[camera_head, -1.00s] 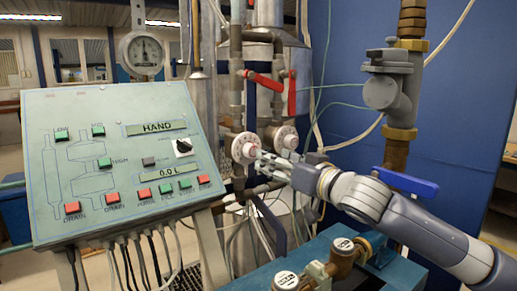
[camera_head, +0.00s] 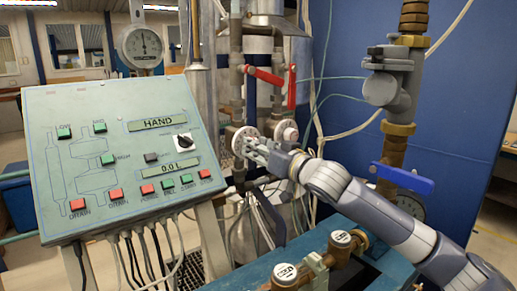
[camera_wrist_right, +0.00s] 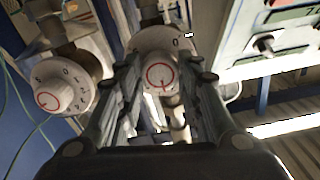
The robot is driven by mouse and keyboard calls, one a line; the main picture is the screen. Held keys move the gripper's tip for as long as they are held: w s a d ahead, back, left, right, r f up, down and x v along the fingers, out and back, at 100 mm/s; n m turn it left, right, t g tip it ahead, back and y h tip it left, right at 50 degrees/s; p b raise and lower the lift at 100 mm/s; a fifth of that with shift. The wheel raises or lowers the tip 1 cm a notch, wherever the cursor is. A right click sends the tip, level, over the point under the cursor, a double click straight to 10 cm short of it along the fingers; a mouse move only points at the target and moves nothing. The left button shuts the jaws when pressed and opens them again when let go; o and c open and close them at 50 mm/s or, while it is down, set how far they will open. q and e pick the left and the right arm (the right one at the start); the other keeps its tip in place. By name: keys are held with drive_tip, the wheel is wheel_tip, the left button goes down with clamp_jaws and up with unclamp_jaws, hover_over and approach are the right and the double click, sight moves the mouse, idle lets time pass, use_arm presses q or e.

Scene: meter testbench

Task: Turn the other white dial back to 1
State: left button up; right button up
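Two white dials with red markings sit side by side on the pipes. In the head view, the left white dial (camera_head: 241,140) is partly covered by my right gripper (camera_head: 247,146), and the right white dial (camera_head: 288,133) is just behind it. In the right wrist view, one white dial (camera_wrist_right: 159,72) lies between the spread fingers of my right gripper (camera_wrist_right: 160,90). The other white dial (camera_wrist_right: 60,92) is outside the fingers to the left, with numbers on its rim. I cannot tell whether the fingers touch the dial. My left gripper is not in view.
A control panel (camera_head: 105,160) with buttons and a black-and-white knob (camera_head: 183,142) stands left of the dials. Red valve levers (camera_head: 264,77) are above them. A blue lever (camera_head: 404,178) and brass fittings (camera_head: 341,252) are near my right arm.

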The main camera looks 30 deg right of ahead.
drive_tip(key=shift+c, duration=1)
drive_tip(key=shift+n+p, duration=6.3)
drive_tip(key=shift+n, duration=4)
drive_tip(key=shift+f, duration=0.1)
drive_tip(key=o, duration=1.1)
drive_tip(key=shift+c, duration=0.2)
